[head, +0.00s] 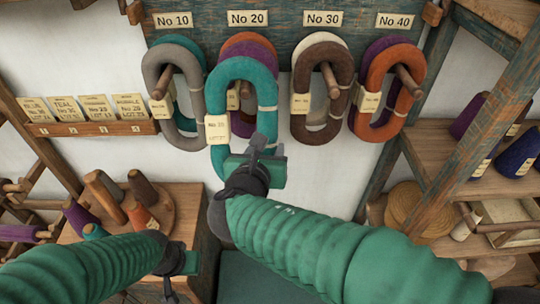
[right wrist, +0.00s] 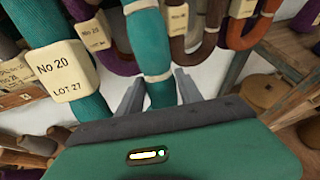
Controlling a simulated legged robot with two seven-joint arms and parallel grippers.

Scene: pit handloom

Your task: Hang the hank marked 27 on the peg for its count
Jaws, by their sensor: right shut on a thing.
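The teal hank (head: 215,95) hangs upright in front of the peg board under the No 20 plate (head: 248,18). Its tag reads No 20, LOT 27 in the right wrist view (right wrist: 62,70). My right gripper (head: 262,148) is shut on the lower part of this hank; the fingers (right wrist: 160,92) lie either side of a teal strand. An orange hank (head: 250,48) and a purple one hang behind it. Whether the teal loop is around the No 20 peg I cannot tell.
Grey hank (head: 160,100) under No 10, brown hank (head: 305,90) under No 30 and orange hank (head: 372,100) under No 40 hang close by. A card rack (head: 95,128) is on the left wall. Bobbins (head: 105,195) stand on a lower-left table; shelves are right.

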